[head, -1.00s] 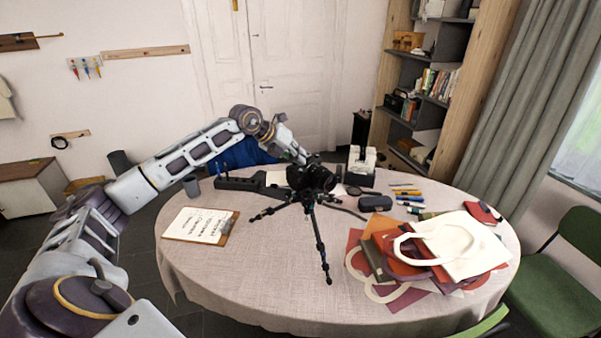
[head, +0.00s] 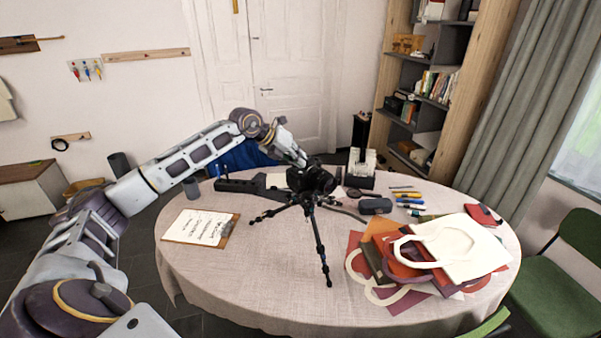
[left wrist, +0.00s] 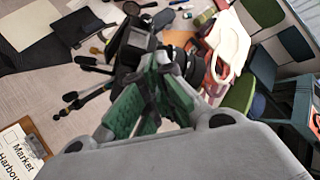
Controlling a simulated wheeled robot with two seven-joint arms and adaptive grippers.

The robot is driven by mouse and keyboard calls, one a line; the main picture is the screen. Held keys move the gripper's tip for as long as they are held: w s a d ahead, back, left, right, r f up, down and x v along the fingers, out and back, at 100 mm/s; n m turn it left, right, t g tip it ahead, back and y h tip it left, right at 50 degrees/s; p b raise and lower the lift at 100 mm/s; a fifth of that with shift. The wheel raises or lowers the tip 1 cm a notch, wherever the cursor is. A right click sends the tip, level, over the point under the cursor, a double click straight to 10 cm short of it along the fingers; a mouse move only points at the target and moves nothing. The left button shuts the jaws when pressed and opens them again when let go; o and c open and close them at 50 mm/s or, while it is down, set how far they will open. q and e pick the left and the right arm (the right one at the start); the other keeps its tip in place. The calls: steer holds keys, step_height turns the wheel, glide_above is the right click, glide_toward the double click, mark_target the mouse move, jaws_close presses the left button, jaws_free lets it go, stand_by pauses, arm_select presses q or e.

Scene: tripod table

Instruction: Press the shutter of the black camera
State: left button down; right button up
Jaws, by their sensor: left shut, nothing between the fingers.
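The black camera (head: 312,181) sits on a small black tripod (head: 318,240) with spread legs, on the round table. It also shows in the left wrist view (left wrist: 133,45), just beyond my fingers. My left gripper (head: 303,161) is at the top of the camera, its fingers shut with nothing between them. In the left wrist view its green-padded fingers (left wrist: 146,88) cover part of the camera. The shutter button is too small or hidden to make out, and I cannot tell whether the fingertips touch the camera. My right gripper is not in view.
The table (head: 260,285) has a clipboard (head: 200,228) at left and a pile of tote bags (head: 455,245) at right. A dark case (head: 376,206) and several markers (head: 409,201) lie right of the camera. A long black holder (head: 240,186) lies behind. The front is clear.

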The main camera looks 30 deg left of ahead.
mark_target(299, 172)
arm_select(q)
steer(key=shift+f+b, duration=0.55)
steer(key=shift+f, duration=0.2)
stand_by(1.4)
steer(key=shift+r, duration=0.15)
steer(key=shift+r+p, duration=0.45)
steer(key=shift+r, duration=0.15)
steer(key=shift+r, duration=0.15)
steer(key=shift+r+p, duration=1.65)
steer(key=shift+r, duration=0.7)
steer(key=shift+d, duration=0.1)
